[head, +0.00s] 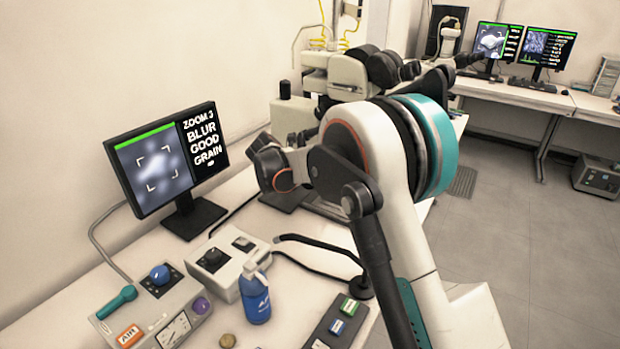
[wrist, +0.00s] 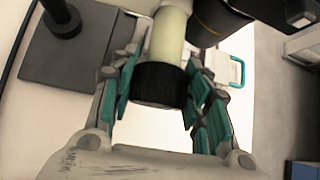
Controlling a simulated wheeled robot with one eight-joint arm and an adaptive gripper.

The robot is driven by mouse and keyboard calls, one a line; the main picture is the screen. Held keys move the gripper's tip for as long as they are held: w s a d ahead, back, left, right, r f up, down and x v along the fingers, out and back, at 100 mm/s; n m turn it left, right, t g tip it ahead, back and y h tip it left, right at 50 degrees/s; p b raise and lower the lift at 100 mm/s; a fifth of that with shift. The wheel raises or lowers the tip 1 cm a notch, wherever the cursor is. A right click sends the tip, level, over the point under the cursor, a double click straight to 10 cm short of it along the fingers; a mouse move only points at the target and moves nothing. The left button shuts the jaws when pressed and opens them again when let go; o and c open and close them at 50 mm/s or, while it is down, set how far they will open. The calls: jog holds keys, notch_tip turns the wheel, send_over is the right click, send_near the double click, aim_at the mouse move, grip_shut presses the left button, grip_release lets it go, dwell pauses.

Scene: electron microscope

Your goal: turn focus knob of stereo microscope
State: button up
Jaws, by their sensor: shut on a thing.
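In the wrist view, the focus knob (wrist: 160,86) is a ribbed black cylinder on the end of a cream shaft (wrist: 168,42). My gripper (wrist: 161,74) is shut on it, with teal-padded fingers on both sides. In the head view, the cream stereo microscope (head: 348,76) with dark eyepieces (head: 384,68) stands on the bench behind my arm. My arm hides the knob and gripper there. The microscope's dark base plate (wrist: 75,68) with a black post shows at upper left in the wrist view.
A monitor (head: 155,168) left of the arm shows a blurry sample and the words "ZOOM 3 BLUR GOOD GRAIN". Control boxes (head: 228,263), a blue bottle (head: 256,300) and cables crowd the front bench. Open floor (head: 500,225) lies to the right.

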jog(key=shift+w+a+n+g+h+p, duration=0.15)
jog(key=shift+n+g+h+p, duration=0.55)
jog(key=shift+h, duration=0.4)
jog(key=n+g+h, duration=0.1)
jog(key=h, duration=0.1)
jog(key=shift+f+n+h, duration=0.1)
jog(key=shift+n+h, duration=0.2)
jog(key=shift+f+n+g+h, duration=0.15)
jog(key=shift+n+g+h, duration=0.35)
jog(key=shift+n+h, duration=0.55)
jog(key=shift+n+h+b, duration=0.45)
jog(key=shift+n+h, duration=0.2)
jog(key=shift+h, duration=0.7)
jog(key=o, duration=1.1)
jog(key=shift+v, duration=3.8)
